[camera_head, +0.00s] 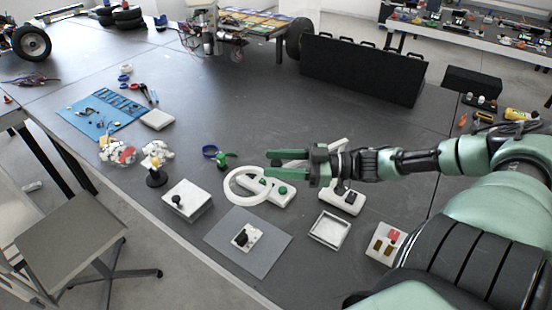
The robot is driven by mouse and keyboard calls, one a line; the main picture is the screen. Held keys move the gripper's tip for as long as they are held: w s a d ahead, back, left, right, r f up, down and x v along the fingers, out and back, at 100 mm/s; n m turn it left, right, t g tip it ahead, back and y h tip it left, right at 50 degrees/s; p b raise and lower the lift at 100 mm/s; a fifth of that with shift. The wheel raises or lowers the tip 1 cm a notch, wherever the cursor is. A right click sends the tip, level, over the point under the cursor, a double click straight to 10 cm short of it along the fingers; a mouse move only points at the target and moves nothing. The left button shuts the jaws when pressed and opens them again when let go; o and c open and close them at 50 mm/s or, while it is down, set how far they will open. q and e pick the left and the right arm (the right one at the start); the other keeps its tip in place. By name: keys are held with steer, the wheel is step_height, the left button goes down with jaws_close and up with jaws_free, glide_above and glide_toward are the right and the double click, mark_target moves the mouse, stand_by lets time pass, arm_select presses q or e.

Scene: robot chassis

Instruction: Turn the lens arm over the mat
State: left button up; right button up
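The lens arm carries a white ring-shaped lens (241,196) at its left end and joins a white base (287,195) with green knobs. The grey mat (222,237) lies in front of it, with a small white block with a black part (245,238) on it. The ring is behind the mat and mostly beyond its back edge. My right gripper (275,164) reaches in from the right, just behind the base and right of the ring. Its green fingers are apart with nothing seen between them; I cannot tell whether one touches the lens arm. My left gripper is out of view.
A white box (187,201) with a black knob stands left of the mat. A white tray (329,231) and a panel with red and yellow parts (387,243) are to its right. The table's middle back is clear.

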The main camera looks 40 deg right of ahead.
steer(key=shift+s+d+p, duration=0.2)
steer(key=shift+d+p, duration=0.1)
steer(key=p+v, duration=0.2)
steer(key=v, duration=0.5)
steer(key=shift+p, duration=0.3)
steer(key=shift+s, duration=0.1)
